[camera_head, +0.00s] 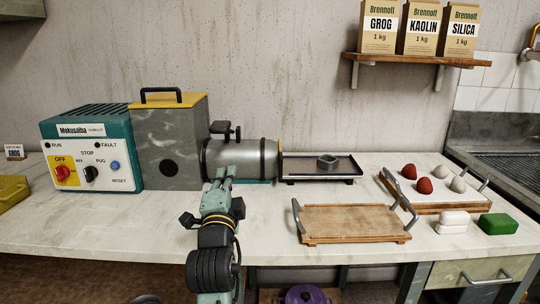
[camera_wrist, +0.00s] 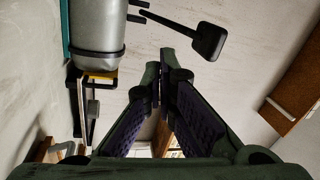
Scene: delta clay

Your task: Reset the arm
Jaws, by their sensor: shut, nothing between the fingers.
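My gripper (camera_head: 222,176) is at the end of my arm, above the front middle of the worktop, just in front of the grey metal barrel (camera_head: 240,158) of the machine. In the wrist view my gripper (camera_wrist: 162,85) shows its two fingers brought together at the tips, with nothing between them. The barrel (camera_wrist: 97,25) also shows at the upper left of the wrist view, with a dark lever (camera_wrist: 207,40) beside it.
A teal control box (camera_head: 90,155) stands left of the machine. An empty wooden tray (camera_head: 352,222) lies right of my arm. Another tray (camera_head: 440,207) holds red and grey balls. White and green blocks (camera_head: 498,224) lie at the right. Bags stand on a wall shelf (camera_head: 420,60).

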